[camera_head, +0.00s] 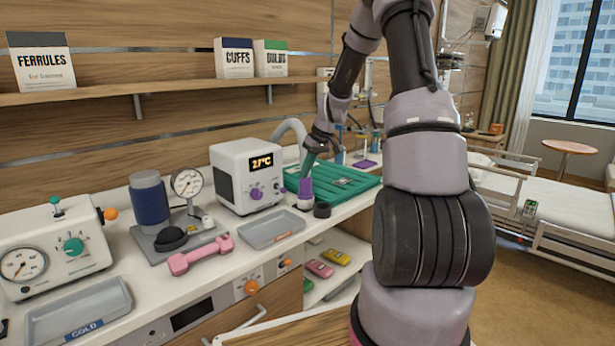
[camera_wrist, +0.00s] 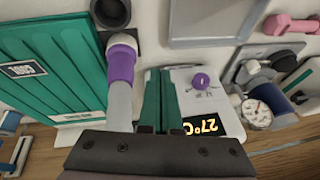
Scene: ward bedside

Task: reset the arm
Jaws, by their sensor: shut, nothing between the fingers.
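My gripper shows in the head view (camera_head: 307,168) at the end of my raised arm, over the counter and just above a purple-sleeved nozzle (camera_head: 304,188). Its teal fingers are shut with nothing between them. In the wrist view the fingers (camera_wrist: 158,98) point at the white 27°C unit (camera_wrist: 212,112). The purple sleeve (camera_wrist: 121,64) and its grey hose appear just left of the fingers there. I cannot tell whether the fingers touch anything.
The white heater unit (camera_head: 247,178), green ribbed tray (camera_head: 335,186), black ring (camera_head: 322,210), grey tray (camera_head: 271,229) and pink dumbbell (camera_head: 201,255) crowd the counter. A shelf (camera_head: 180,94) with boxes runs above. A bed (camera_head: 560,190) stands right, with open floor (camera_head: 540,290) before it.

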